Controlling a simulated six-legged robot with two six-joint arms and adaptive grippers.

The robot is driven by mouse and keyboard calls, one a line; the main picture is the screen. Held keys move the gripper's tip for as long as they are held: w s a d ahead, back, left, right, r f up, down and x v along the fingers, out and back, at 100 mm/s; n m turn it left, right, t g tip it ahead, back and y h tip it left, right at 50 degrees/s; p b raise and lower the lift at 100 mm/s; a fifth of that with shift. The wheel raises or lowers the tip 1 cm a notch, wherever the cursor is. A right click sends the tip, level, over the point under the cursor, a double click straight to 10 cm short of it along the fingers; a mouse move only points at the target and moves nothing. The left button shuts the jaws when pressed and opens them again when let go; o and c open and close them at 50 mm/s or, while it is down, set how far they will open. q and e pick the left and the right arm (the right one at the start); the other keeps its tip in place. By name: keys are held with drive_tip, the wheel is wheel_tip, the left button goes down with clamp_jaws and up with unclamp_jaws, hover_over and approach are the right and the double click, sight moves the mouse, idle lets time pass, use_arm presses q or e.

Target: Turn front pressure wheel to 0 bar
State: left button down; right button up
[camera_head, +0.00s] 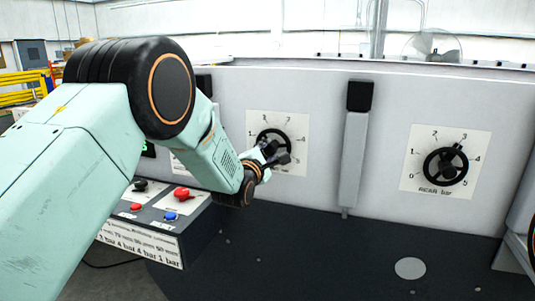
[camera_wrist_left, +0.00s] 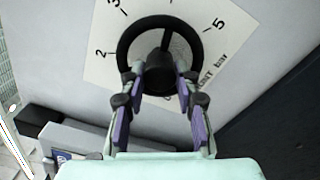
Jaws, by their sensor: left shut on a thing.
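The front pressure wheel (camera_head: 271,139) is a small black handwheel on a white numbered dial plate (camera_head: 293,128) on the grey machine wall. My left gripper (camera_head: 273,158) is at the wheel and hides its lower part in the head view. In the left wrist view, the wheel (camera_wrist_left: 160,58) fills the top middle, and one dark spoke points up between the 3 and the 5. My left gripper (camera_wrist_left: 161,82) is shut on the wheel, its two purple-padded fingers on either side of the dark hub part. My right gripper is not in view.
The rear wheel (camera_head: 445,166) sits on its own dial at the right. A grey upright bar (camera_head: 352,158) with a black top stands between the dials. A control box (camera_head: 155,206) with red and blue buttons juts out below my left arm.

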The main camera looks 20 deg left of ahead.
use_arm(q)
drive_tip(key=shift+d+f+n, duration=0.1)
drive_tip(key=shift+f+n, duration=0.1)
drive_tip(key=shift+n, duration=1.4)
drive_tip(key=c, duration=1)
unclamp_jaws()
drive_tip(key=shift+r, duration=0.2)
drive_tip(key=shift+s, duration=0.1)
drive_tip(key=s, duration=1.2)
drive_tip(key=shift+a, duration=0.2)
drive_tip(key=shift+w, duration=0.1)
